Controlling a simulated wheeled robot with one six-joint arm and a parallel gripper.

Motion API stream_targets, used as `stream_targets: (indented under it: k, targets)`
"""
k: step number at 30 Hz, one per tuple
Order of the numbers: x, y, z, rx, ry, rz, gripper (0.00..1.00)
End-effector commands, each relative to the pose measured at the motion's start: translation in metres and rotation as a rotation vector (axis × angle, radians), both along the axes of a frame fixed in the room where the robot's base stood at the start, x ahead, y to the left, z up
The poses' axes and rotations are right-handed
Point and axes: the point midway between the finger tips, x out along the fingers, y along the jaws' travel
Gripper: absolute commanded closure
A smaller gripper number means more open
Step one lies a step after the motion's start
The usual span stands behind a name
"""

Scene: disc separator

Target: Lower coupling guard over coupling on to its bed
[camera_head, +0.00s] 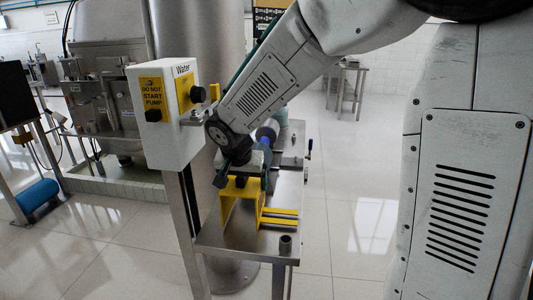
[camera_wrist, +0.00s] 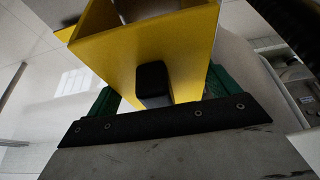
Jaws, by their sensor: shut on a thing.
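The yellow coupling guard (camera_head: 229,207) is an open-ended, box-like channel at the front end of the steel bench. My gripper (camera_head: 243,178) is above it and shut on it. In the wrist view the guard (camera_wrist: 163,45) spreads out ahead of the green fingers of my gripper (camera_wrist: 158,98), with a black block-shaped handle (camera_wrist: 152,80) between them. Yellow bars (camera_head: 280,217) lie to the right of the guard; I cannot tell whether they belong to it or to the bed. The coupling is not clearly visible. Whether the guard touches the bench is unclear.
The steel bench (camera_head: 238,244) carries a blue motor-like body (camera_head: 266,133) behind my gripper. A short pipe stub (camera_head: 285,244) stands at its front right corner. A white control box (camera_head: 168,115) on a post stands close on the left. The floor at right is clear.

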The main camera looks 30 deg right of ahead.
Motion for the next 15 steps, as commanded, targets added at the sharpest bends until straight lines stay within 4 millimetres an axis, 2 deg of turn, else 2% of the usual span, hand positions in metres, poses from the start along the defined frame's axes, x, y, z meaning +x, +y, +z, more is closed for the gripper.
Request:
stream_targets:
  k: [15]
  targets:
    - [0.001, 0.0, 0.038, 0.001, -0.003, -0.001, 0.58]
